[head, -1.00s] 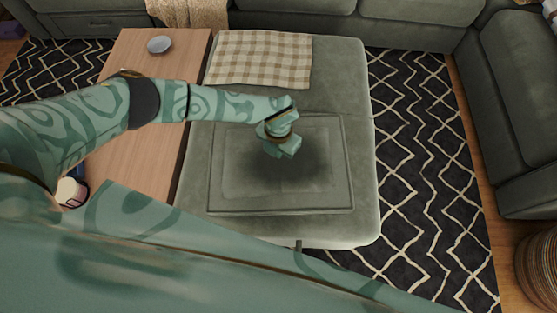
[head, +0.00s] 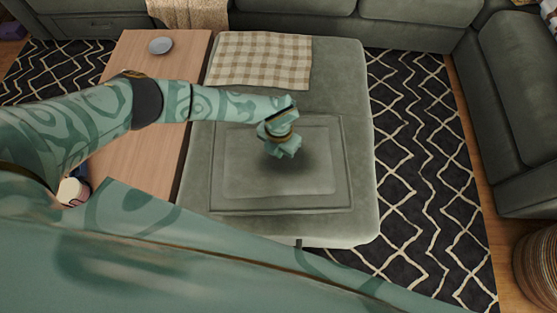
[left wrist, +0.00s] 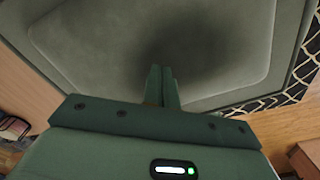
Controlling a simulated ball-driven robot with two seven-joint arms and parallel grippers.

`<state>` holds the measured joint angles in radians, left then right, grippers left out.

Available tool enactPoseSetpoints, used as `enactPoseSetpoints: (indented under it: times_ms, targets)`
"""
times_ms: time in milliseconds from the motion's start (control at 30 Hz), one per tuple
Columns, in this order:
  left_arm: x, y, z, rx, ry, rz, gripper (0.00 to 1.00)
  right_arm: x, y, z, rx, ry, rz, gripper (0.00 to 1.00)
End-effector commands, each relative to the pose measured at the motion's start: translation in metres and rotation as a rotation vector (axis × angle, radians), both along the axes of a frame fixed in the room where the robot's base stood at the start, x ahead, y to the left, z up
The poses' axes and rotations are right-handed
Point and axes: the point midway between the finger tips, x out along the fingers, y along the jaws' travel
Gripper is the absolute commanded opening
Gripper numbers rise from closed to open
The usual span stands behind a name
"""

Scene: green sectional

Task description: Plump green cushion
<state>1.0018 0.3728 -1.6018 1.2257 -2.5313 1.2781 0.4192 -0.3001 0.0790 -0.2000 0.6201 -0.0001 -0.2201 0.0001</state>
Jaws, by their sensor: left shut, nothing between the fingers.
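The green cushion (head: 240,182) lies flat on the grey-green ottoman (head: 345,75). It is square with a seamed border and a paler inner panel. My left gripper (head: 284,152) is over the far middle part of the cushion, fingers pointing down. Its fingers are shut and empty. In the left wrist view the two fingers (left wrist: 162,82) are together, with the cushion (left wrist: 95,45) spread below and a dark shadow by the tips. I cannot tell whether the tips touch the cloth. My right gripper is not in view.
A checked cloth (head: 260,60) lies on the ottoman's far left. Green sofas stand behind and at right (head: 515,100). A patterned rug (head: 425,150) covers the floor.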

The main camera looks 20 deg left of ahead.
Motion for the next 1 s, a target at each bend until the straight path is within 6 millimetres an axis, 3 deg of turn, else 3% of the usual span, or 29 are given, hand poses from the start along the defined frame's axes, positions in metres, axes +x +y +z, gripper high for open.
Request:
enactPoseSetpoints:
  times_ms: [67, 500, 1000]
  targets:
    - [0.001, 0.0, 0.008, -0.001, -0.003, 0.0, 0.0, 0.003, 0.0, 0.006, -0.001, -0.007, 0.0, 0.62]
    - [0.001, 0.0, 0.007, 0.0, -0.002, 0.0, 0.0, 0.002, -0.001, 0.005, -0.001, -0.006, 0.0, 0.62]
    - [0.001, 0.0, -0.006, 0.0, -0.002, 0.0, 0.0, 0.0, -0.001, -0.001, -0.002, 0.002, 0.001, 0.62]
